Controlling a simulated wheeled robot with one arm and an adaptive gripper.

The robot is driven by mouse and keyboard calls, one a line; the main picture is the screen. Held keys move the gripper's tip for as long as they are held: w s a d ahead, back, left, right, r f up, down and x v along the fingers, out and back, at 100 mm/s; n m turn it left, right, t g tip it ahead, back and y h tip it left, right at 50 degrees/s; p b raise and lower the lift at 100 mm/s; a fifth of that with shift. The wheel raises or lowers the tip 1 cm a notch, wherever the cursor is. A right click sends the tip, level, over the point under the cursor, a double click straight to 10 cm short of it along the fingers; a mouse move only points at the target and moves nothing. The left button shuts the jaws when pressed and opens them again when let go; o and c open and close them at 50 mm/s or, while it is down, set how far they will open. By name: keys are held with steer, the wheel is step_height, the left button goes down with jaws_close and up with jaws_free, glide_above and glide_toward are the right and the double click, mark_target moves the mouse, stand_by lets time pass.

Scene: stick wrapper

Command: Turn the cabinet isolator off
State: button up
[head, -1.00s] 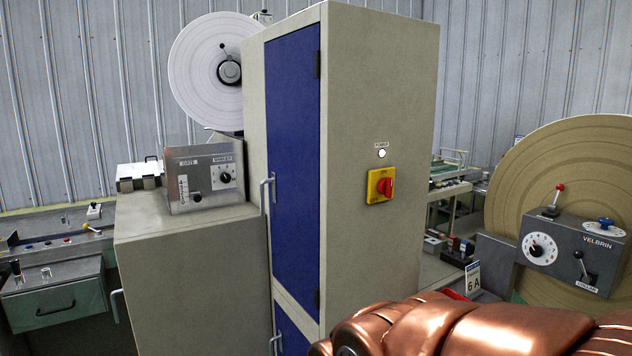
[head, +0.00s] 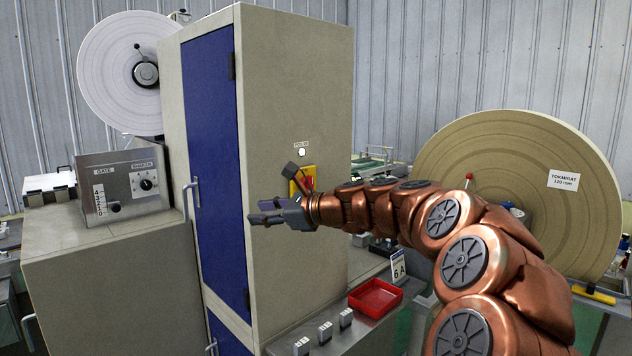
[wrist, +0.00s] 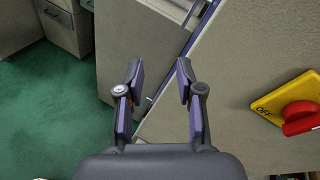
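The cabinet isolator is a red rotary knob on a yellow plate on the cabinet's beige side panel. In the head view the yellow plate (head: 308,174) is mostly hidden behind my arm. In the wrist view the red knob (wrist: 301,118) and yellow plate (wrist: 272,99) are at the right edge, with "OFF" printed on the plate. My gripper (head: 258,212) is in front of the cabinet side, a little left of and below the isolator. It also shows in the wrist view (wrist: 160,80), fingers apart with nothing between them, clear of the knob.
The tall cabinet (head: 290,80) has a blue door (head: 212,130) with a handle on the left. A red tray (head: 376,298) sits on a ledge below my arm. A large tan roll (head: 520,160) stands at the right. A grey control box (head: 125,185) is at the left.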

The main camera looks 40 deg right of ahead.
mark_target(312, 176)
steer(key=s+d+r+m+t+h, duration=0.2)
steer(key=d+m+h, duration=0.15)
steer(key=d, duration=0.55)
steer(key=s+d+r+m+t+h, duration=0.1)
steer(key=s+d+r+m+h, duration=0.15)
steer(key=d+m, duration=0.45)
steer(key=shift+w+d+f+n+y+p, duration=0.15)
steer(key=shift+w+d+n+p, duration=0.2)
steer(key=shift+w, duration=0.85)
steer(key=shift+w+d+n+y+p, duration=0.15)
steer(key=shift+w+d+n, duration=0.3)
steer(key=shift+w, duration=0.75)
steer(key=shift+w+d+f+n+y+p, duration=0.1)
steer(key=shift+w+d+n+p, duration=0.25)
steer(key=shift+w, duration=0.85)
steer(key=shift+c, duration=0.3)
jaws_close()
steer(key=shift+d, duration=0.2)
steer(key=shift+a, duration=0.15)
